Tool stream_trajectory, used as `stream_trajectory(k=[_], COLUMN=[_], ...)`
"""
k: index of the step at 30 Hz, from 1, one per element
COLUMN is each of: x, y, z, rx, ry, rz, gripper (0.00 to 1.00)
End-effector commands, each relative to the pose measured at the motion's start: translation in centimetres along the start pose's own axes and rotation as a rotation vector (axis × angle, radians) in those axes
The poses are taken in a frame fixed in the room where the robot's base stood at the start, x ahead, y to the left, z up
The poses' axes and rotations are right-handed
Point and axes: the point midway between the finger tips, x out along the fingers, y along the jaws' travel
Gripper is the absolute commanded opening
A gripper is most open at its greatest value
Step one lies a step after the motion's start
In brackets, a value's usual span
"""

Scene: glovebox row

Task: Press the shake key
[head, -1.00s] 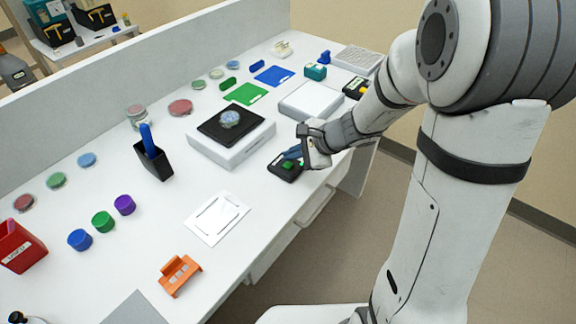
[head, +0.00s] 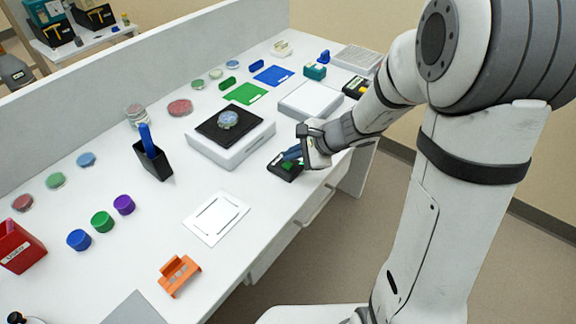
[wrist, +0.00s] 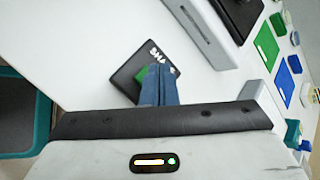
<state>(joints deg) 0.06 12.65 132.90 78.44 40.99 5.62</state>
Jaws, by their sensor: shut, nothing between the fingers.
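A small black key box (head: 284,168) with a green key (head: 287,166) lies near the front edge of the bench. In the wrist view the black box (wrist: 128,70) shows white lettering, partly cut off, and part of the green key (wrist: 141,76). My gripper (head: 291,153) is shut and empty, with its blue fingertips over the box beside the green key. In the wrist view the gripper (wrist: 160,70) covers part of the key, and I cannot tell whether the tips touch it. A white shaker (head: 232,148) with a black platform (head: 222,128) bears a lidded dish (head: 228,119).
Behind the box stands the shaker. A white device (head: 311,100) and another black key box (head: 357,87) are farther right. A white card (head: 216,218) and an orange rack (head: 178,275) lie to the left. The bench front edge is close to my gripper.

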Motion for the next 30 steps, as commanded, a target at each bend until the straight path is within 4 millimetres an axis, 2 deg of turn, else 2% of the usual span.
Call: stream_trajectory(k=[6, 30], x=[0.61, 0.86], y=[0.42, 0.59], z=[-0.4, -0.52], rx=[-0.002, -0.002], ry=[0.0, -0.001], rz=[0.0, 0.001], gripper=[0.0, 0.0])
